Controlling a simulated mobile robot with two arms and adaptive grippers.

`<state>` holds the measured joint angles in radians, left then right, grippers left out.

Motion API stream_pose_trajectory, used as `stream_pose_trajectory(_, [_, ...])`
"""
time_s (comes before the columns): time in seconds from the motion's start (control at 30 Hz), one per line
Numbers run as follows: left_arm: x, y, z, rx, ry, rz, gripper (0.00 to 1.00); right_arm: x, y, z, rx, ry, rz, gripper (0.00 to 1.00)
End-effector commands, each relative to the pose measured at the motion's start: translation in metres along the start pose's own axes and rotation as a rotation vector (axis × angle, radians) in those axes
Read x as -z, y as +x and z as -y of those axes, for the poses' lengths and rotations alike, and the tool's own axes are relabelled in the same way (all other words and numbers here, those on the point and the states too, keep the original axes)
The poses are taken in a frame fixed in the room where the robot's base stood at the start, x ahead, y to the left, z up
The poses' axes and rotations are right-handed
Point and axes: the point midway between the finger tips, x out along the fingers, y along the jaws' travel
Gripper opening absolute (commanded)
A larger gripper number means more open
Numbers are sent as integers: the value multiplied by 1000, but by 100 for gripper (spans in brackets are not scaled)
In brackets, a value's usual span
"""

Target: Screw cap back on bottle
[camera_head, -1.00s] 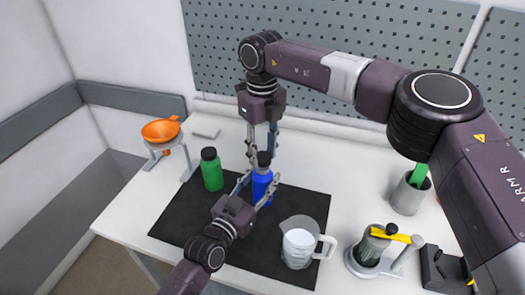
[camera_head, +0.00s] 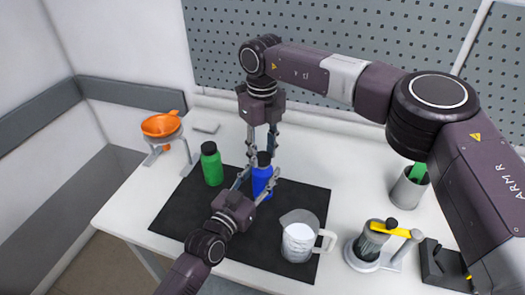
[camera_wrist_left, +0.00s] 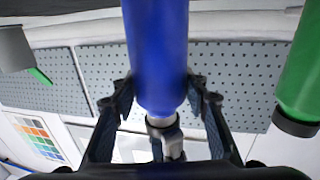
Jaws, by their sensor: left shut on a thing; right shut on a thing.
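The blue bottle (camera_head: 262,184) stands upright near the back edge of the black mat. My left gripper (camera_head: 259,178) is shut around its body from the front. The left wrist view is upside down; the blue bottle (camera_wrist_left: 158,55) shows there between the left fingers (camera_wrist_left: 160,95), with a pale neck at its lower end. A black cap (camera_head: 264,158) is at the bottle's top in the head view. My right gripper (camera_head: 261,154) points down from above, shut on the cap. The fingers partly hide it, so I cannot tell how tightly it is seated.
A green bottle (camera_head: 211,167) with a black cap stands left on the black mat (camera_head: 190,222). A measuring jug (camera_head: 298,240) stands at the mat's front right. An orange funnel (camera_head: 160,126) sits on a stand at left. An agitator device (camera_head: 372,243) and grey cup (camera_head: 408,190) are at right.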

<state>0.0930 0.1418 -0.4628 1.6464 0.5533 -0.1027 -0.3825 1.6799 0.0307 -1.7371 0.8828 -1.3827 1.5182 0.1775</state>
Motion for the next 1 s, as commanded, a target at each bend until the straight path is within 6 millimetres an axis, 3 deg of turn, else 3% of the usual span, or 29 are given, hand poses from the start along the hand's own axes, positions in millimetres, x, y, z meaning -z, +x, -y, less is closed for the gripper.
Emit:
stream_pose_trajectory(0.63, [0, 0, 0, 1, 1, -1, 0, 0, 10, 0, -1, 47, 0, 25])
stream_pose_trajectory(0.77, [0, 0, 0, 0, 0, -1, 0, 0, 10, 0, -2, 229, 0, 25])
stream_pose_trajectory(1.0, [0, 0, 0, 0, 0, -1, 0, 0, 10, 0, -3, 696, 0, 25])
